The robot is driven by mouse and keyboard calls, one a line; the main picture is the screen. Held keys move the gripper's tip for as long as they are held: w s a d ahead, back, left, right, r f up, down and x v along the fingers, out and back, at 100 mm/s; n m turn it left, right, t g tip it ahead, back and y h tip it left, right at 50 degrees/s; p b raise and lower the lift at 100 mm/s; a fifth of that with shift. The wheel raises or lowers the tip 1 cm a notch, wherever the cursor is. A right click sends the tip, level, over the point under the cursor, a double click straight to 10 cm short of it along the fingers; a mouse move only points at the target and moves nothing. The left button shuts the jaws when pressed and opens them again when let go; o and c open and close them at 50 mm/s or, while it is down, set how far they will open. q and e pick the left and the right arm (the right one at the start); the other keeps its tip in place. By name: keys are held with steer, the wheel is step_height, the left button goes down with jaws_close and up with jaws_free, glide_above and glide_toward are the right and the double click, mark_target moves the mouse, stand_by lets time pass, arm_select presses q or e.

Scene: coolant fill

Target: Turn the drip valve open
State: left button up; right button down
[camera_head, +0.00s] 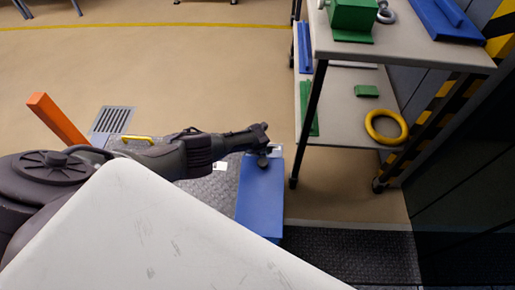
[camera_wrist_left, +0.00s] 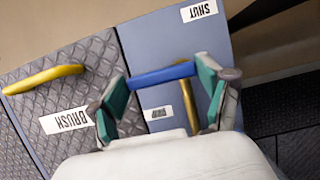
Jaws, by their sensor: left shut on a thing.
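In the left wrist view, the drip valve's blue lever (camera_wrist_left: 162,75) lies crosswise between the two teal-padded fingers of my left gripper (camera_wrist_left: 162,95), which is shut on it. A brass rod (camera_wrist_left: 188,105) runs down from near the lever's right end. The valve sits over a blue-grey panel (camera_wrist_left: 222,55) with an upside-down SHUT label (camera_wrist_left: 199,10) at its top. A smaller label (camera_wrist_left: 158,113) below the lever is too small to read surely. In the head view my left gripper (camera_head: 264,145) is over the blue panel (camera_head: 260,195); the lever cannot be made out there. My right gripper is not in view.
A dark tread plate with a yellow handle (camera_wrist_left: 42,78) and an upside-down BRUSH label (camera_wrist_left: 65,120) adjoins the panel on the left. A shelf cart (camera_head: 400,45) with green and blue parts and a yellow ring (camera_head: 386,127) stands at right. An orange post (camera_head: 57,120) stands left.

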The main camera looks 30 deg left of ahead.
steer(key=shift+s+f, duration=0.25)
arm_select(q)
steer(key=o, duration=1.1)
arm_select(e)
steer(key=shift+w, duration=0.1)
arm_select(q)
steer(key=shift+r, duration=0.15)
steer(key=v, duration=1.1)
steer(key=shift+s+d+r, duration=0.2)
steer(key=shift+r, duration=0.1)
